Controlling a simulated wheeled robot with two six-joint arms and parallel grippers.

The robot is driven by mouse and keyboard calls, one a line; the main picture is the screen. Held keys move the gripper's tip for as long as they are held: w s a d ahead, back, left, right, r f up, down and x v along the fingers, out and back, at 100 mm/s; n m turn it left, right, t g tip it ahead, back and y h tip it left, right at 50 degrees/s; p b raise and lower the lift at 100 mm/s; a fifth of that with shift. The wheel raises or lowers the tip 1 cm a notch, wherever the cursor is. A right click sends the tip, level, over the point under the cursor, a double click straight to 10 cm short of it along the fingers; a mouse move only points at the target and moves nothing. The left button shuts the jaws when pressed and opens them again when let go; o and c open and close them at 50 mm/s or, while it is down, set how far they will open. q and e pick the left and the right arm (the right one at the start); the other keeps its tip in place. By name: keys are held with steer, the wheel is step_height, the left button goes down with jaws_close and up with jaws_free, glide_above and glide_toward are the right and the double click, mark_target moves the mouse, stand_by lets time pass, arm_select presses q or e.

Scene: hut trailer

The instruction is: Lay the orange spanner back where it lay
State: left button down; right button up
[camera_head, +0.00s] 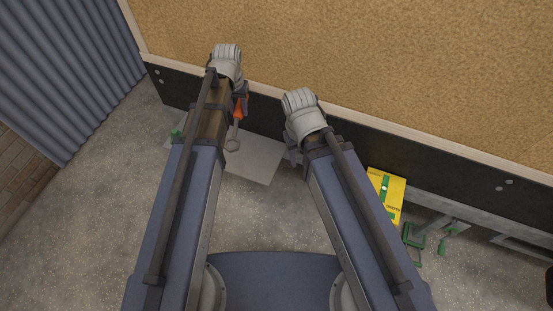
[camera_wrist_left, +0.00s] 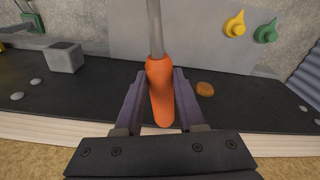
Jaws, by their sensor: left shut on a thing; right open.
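The orange spanner has an orange handle (camera_head: 238,107) and a grey metal shaft with a ring-like end (camera_head: 232,145). My left gripper (camera_head: 240,92) is shut on the handle in the head view, at the dark side of the board. In the left wrist view the handle (camera_wrist_left: 160,95) stands between the two fingers of my left gripper (camera_wrist_left: 163,80), with the grey shaft (camera_wrist_left: 154,28) pointing away past the black ledge (camera_wrist_left: 95,88). My right gripper (camera_head: 293,155) is open and partly hidden by its own wrist; nothing shows in it.
A grey panel (camera_head: 255,165) lies below the ledge. A yellow box (camera_head: 387,192) and a green-handled tool (camera_head: 413,240) are at the right. The wrist view shows a yellow knob (camera_wrist_left: 235,24), a green knob (camera_wrist_left: 267,32), an orange-brown disc (camera_wrist_left: 205,89) and a grey block (camera_wrist_left: 64,57).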

arm_select(q)
steer(key=shift+w+d+f, duration=0.1)
steer(key=shift+f, duration=0.15)
steer(key=s+a+f+n+b, duration=0.1)
steer(key=f+n+b, duration=0.4)
steer(key=n, duration=0.3)
steer(key=s+a+f+n+b, duration=0.1)
steer(key=s+f+n+b, duration=0.1)
steer(key=f+n+b, duration=0.4)
steer(key=shift+s+a+f+n+g+b, duration=0.25)
steer(key=shift+n+g+b, duration=0.2)
steer(key=shift+n, duration=0.65)
step_height(320, 180, down, 10)
steer(key=b, duration=0.9)
steer(key=shift+r+b, duration=0.2)
steer(key=shift+b, duration=0.1)
